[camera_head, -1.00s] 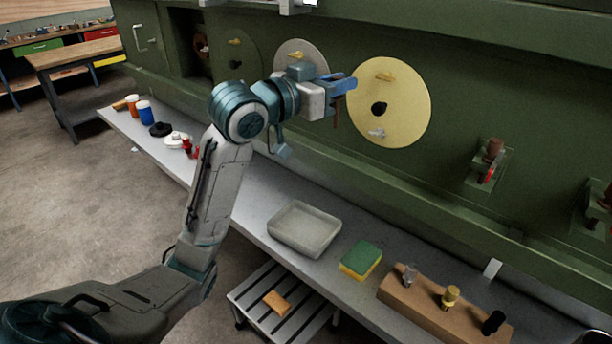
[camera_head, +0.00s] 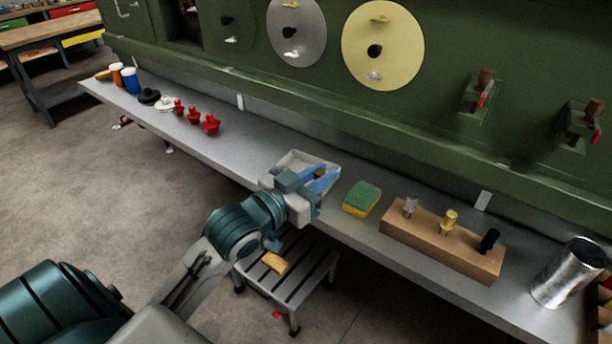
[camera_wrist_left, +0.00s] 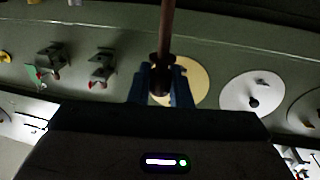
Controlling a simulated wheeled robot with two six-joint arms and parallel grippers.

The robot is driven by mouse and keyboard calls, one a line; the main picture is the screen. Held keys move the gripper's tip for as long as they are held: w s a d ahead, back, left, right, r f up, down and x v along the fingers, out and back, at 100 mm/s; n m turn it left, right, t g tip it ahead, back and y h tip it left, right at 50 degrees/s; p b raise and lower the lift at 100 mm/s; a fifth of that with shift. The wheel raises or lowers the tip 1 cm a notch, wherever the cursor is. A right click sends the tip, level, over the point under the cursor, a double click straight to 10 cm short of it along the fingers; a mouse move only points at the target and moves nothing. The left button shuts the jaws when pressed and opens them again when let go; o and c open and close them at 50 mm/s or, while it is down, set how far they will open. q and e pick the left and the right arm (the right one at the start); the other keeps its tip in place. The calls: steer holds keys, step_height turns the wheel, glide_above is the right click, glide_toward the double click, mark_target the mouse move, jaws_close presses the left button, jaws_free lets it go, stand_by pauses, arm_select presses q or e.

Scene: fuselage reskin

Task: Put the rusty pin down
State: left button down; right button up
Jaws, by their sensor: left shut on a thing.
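My left gripper (camera_head: 320,180) is over the clear shallow tray (camera_head: 300,158) on the grey shelf. It is shut on the rusty pin (camera_head: 320,173), a small brown piece between the blue fingers. In the left wrist view the pin (camera_wrist_left: 165,45) shows as a brown rod with a darker collar, held between the blue fingertips (camera_wrist_left: 163,85). The arm and gripper hide much of the tray. I cannot tell whether the pin touches the tray. My right gripper is not in view.
Right of the tray are a green and yellow sponge (camera_head: 362,198), a wooden block (camera_head: 440,240) with three small pins and a metal can (camera_head: 568,272). Red pieces (camera_head: 210,124) stand left on the shelf (camera_head: 240,160). A step stool (camera_head: 300,275) stands below. The green wall (camera_head: 290,80) rises behind.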

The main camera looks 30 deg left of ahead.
arm_select(q)
steer(key=w+a+f+p, duration=0.1)
steer(key=w+a, duration=0.2)
steer(key=w, duration=0.1)
steer(key=w+a+f+p, duration=0.1)
steer(key=w+a+f, duration=0.1)
steer(key=w+a, duration=0.1)
steer(key=w+a+f+p, duration=0.1)
steer(key=w+a+f, duration=0.1)
steer(key=w+a, duration=0.2)
steer(key=shift+w+a, duration=0.3)
steer(key=shift+a, duration=0.05)
steer(key=shift+f, duration=0.2)
steer(key=c, duration=1.3)
jaws_free()
steer(key=shift+c, duration=0.2)
steer(key=shift+r, duration=0.1)
